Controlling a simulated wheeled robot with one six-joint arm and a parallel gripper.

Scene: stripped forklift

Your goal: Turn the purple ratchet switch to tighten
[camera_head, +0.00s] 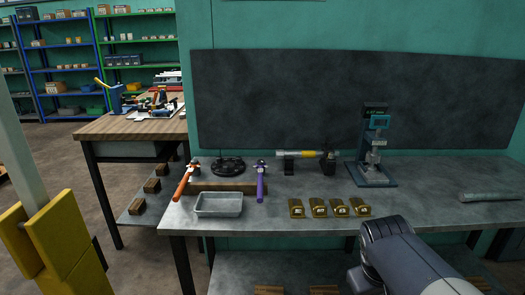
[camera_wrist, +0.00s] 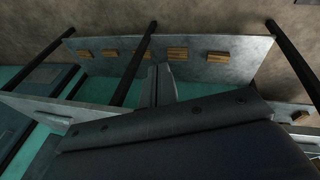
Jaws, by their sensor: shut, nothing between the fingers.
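The purple ratchet (camera_head: 261,183) stands out by its purple handle in the head view. Its head is at the wooden block (camera_head: 220,185) on the workbench, with the handle pointing toward the front edge. The switch on its head is too small to read its setting. My gripper (camera_wrist: 158,75) shows in the wrist view with its fingers together and nothing between them. It is away from the ratchet, with the lower shelf and floor behind it. In the head view my arm is at the lower right, and the fingers cannot be made out there.
An orange-handled ratchet (camera_head: 184,181) is left of the purple one. A grey metal tray (camera_head: 219,211) and several brass-coloured blocks (camera_head: 319,208) lie near the bench's front. A measuring stand (camera_head: 374,150) is at the back right. The workbench (camera_head: 430,200) has clear room at right.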

